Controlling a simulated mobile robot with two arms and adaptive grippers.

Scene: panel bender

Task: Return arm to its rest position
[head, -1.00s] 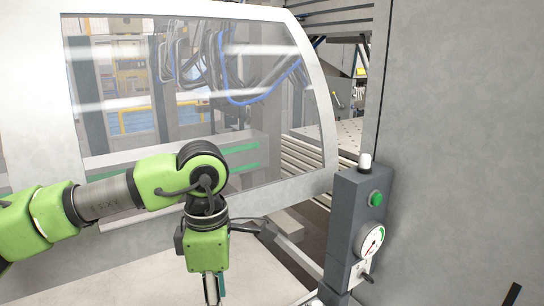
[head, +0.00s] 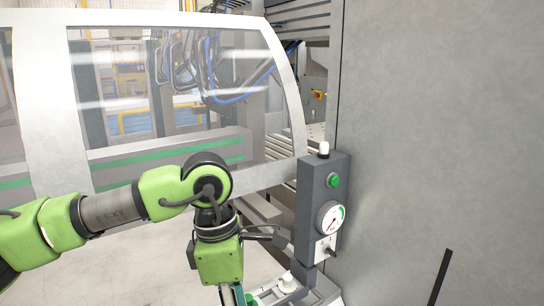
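My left arm (head: 185,190), green and grey, comes in from the left at mid-height and bends down at a round elbow joint. Its green wrist part (head: 220,260) points down to the bottom edge of the head view. The gripper itself is cut off below the frame, so its fingers are hidden. My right arm and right gripper do not show clearly. A thin black bar (head: 440,275) stands tilted at the lower right; I cannot tell what it belongs to.
A grey control box (head: 312,195) with a green button (head: 333,181), a round gauge (head: 329,219) and a small switch stands right of my wrist. A pale-framed clear guard (head: 285,95) is behind the arm. A large grey wall (head: 440,120) fills the right; pale floor shows lower left.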

